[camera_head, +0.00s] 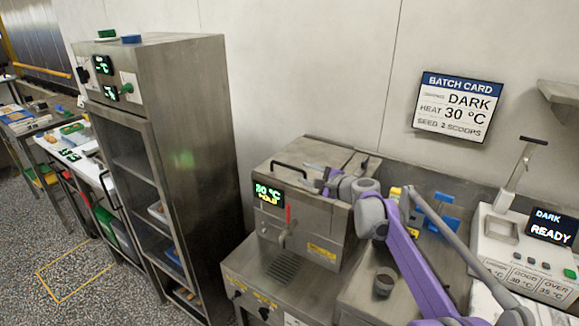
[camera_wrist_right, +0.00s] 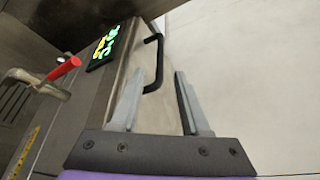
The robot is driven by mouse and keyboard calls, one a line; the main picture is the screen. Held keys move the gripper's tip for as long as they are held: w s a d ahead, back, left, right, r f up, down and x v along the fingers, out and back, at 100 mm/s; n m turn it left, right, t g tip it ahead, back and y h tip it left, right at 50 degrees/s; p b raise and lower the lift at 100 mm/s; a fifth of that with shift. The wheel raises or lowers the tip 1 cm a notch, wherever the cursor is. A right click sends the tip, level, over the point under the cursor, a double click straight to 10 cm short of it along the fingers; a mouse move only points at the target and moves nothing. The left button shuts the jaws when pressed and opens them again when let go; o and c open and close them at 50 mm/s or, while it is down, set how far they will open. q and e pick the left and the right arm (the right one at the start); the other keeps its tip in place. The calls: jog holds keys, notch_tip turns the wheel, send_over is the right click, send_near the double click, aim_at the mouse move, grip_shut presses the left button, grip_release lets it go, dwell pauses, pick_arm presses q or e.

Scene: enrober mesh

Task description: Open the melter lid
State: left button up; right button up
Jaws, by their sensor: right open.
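The melter (camera_head: 305,210) is a steel box in the middle of the head view, with a lit display reading 30 °C HOLD. Its steel lid (camera_head: 318,153) lies flat and closed on top. A black bar handle (camera_head: 290,170) stands at the lid's front left; it also shows in the right wrist view (camera_wrist_right: 160,60). My right gripper (camera_head: 323,183) is open over the lid, right of the handle. In the wrist view the handle appears between the fingertips of the right gripper (camera_wrist_right: 159,75); I cannot tell if they touch it. My left gripper is not in view.
A red-tipped lever (camera_wrist_right: 62,70) sits on the melter's front. A tall steel cabinet (camera_head: 185,150) stands to the left. A dark cup (camera_head: 384,283) is on the counter below my right arm. A machine (camera_head: 520,240) reading DARK READY stands at the right.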

aim_at(293, 168)
jog(key=p+x, duration=0.1)
jog(key=x, duration=0.7)
jog(key=shift+w+a+f, duration=0.1)
jog(key=shift+w+f, duration=0.05)
jog(key=shift+w, duration=0.15)
jog(key=shift+c, duration=0.2)
grip_shut()
dwell(0.9)
